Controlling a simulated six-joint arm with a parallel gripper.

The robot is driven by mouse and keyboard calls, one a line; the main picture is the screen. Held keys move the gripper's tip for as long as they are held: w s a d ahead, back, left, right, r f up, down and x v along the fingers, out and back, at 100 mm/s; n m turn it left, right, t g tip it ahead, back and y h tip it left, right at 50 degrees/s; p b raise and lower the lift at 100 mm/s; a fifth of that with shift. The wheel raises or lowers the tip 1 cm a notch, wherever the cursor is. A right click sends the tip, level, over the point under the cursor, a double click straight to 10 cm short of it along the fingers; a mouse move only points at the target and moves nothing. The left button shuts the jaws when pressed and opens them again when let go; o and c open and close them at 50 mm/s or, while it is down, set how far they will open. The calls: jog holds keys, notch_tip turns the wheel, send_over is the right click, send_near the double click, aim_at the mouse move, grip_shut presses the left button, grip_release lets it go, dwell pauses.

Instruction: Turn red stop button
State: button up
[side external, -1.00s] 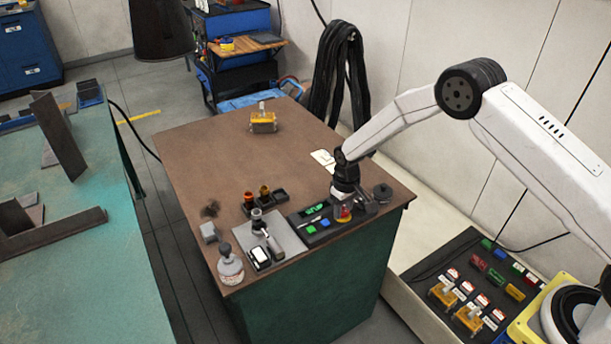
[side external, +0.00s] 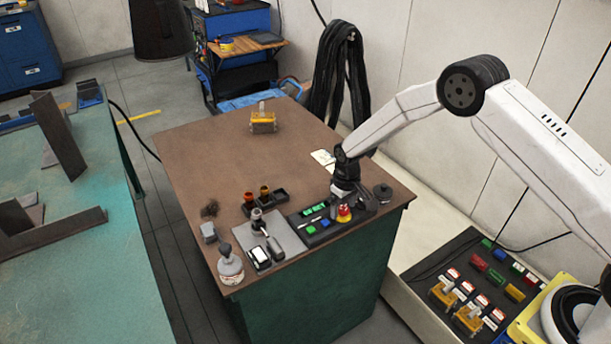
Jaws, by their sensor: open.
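The red stop button (side external: 344,210) sits on a yellow base at the right end of the dark control panel (side external: 318,236), on the brown-topped bench (side external: 215,150). My gripper (side external: 345,198) is just above and behind the button, pointing down. Its jaws are open, small and dark in this view. Most of the button's red top and some of its yellow base show. I cannot tell whether a jaw touches it.
Green and blue buttons (side external: 311,228) sit left on the panel. A grey plate (side external: 283,236) with tools and a white bottle (side external: 230,266) stand farther left. A dark round knob (side external: 382,192) is close right of my gripper. The bench's back half is mostly clear.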

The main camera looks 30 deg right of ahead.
notch_tip(320, 180, up, 7)
jog(key=shift+f, duration=0.1)
dwell(0.4)
jog(key=shift+r, duration=0.25)
jog(key=shift+s+r, duration=0.2)
jog(key=shift+r, duration=0.05)
jog(key=s+d+r+m+t, duration=0.1)
jog(key=s+r, duration=0.4)
jog(key=s, duration=0.7)
jog(key=s+d+r+t, duration=0.1)
jog(key=s+r, duration=0.5)
jog(key=s, duration=0.6)
jog(key=shift+s+d+m+t, duration=0.25)
jog(key=shift+d+m+t, duration=0.05)
jog(key=shift+d+m, duration=0.1)
